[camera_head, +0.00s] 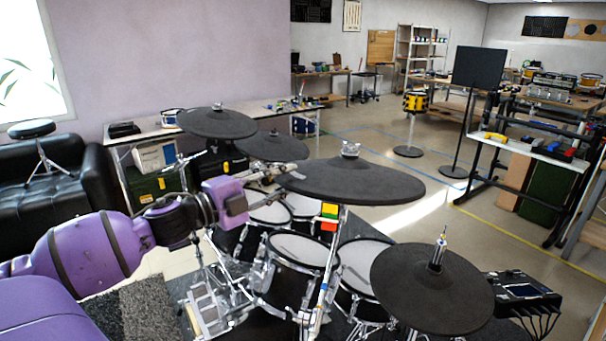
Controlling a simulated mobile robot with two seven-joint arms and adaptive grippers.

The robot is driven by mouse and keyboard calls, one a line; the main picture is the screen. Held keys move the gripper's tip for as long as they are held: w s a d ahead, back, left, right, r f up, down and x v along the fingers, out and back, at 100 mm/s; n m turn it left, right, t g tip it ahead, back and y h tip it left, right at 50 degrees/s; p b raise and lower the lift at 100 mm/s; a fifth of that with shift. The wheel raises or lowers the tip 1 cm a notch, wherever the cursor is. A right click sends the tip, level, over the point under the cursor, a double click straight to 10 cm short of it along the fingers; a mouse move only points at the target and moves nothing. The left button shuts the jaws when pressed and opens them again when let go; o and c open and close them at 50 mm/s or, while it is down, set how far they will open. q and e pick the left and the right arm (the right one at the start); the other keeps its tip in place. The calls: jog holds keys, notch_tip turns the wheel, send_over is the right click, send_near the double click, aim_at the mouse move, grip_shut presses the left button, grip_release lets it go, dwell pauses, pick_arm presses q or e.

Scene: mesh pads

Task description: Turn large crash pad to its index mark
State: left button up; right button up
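Several dark round cymbal pads stand on the drum kit. The widest, which I take as the large crash pad (365,182), is at the centre, nearly level, with a silver wing nut (350,149) on top. I cannot make out an index mark on it. My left gripper (292,175) reaches in from the left, with its grey fingers at the pad's left edge. At this size I cannot tell whether they touch the pad or have closed on it. My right gripper is not in view.
Another pad (430,292) is at front right, near a black drum module (520,290). Two pads (216,123) (272,147) stand behind my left gripper. White-topped drums (302,250) sit below the large pad. Open floor (400,215) lies behind it to the right.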

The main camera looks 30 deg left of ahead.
aim_at(299, 171)
pick_arm(q)
jog(key=x, duration=0.4)
jog(key=shift+w+a+f, duration=0.1)
jog(key=shift+w+f, duration=0.1)
jog(key=shift+w, duration=0.05)
jog(key=shift+w+d+r, duration=0.1)
jog(key=shift+w+d, duration=0.1)
jog(key=shift+w, duration=0.35)
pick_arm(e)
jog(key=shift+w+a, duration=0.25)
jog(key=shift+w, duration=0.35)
